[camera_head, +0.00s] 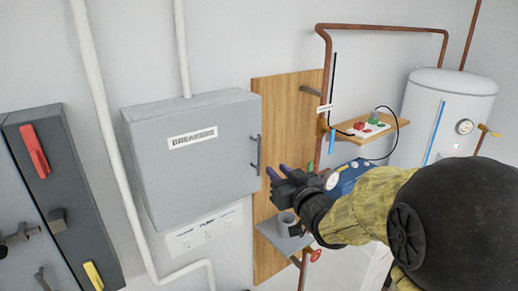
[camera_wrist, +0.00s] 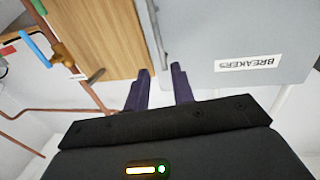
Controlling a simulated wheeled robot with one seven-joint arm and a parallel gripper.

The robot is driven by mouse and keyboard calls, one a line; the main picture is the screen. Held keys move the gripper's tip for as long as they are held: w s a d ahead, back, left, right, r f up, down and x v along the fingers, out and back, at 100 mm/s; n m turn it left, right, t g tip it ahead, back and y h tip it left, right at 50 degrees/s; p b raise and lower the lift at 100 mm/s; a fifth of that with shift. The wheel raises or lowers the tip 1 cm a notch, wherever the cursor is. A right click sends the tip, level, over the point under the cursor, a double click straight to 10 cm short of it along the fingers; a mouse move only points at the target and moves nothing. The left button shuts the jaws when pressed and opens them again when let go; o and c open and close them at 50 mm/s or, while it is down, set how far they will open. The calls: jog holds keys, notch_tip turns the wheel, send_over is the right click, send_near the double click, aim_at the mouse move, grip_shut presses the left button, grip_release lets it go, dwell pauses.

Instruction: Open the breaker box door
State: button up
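The grey breaker box (camera_head: 195,160) hangs on the wall, its door shut, with a "BREAKERS" label on the front. A dark vertical handle (camera_head: 256,155) sits at the door's right edge. In the wrist view the breaker box (camera_wrist: 235,35) appears upside down at upper right, and the handle (camera_wrist: 156,35) shows as a bar along its edge, beyond the fingertips. My gripper (camera_head: 276,172) is just right of and slightly below the handle. In the wrist view my gripper (camera_wrist: 160,78) has its two purple fingers apart, with nothing between them. The handle looks clear of the fingers.
A wooden board (camera_head: 287,100) is on the wall right of the box. Copper pipes (camera_head: 326,65), a small shelf (camera_head: 365,128) with a control panel, and a white tank (camera_head: 440,115) are farther right. A dark cabinet (camera_head: 60,190) with coloured handles stands at left.

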aim_at(260, 153)
jog(key=p+x, duration=0.4)
jog(key=x, duration=0.7)
jog(key=shift+r+p, duration=0.15)
jog(key=shift+p, duration=0.25)
jog(key=shift+w+a, duration=0.25)
jog(key=shift+w, duration=0.4)
grip_shut()
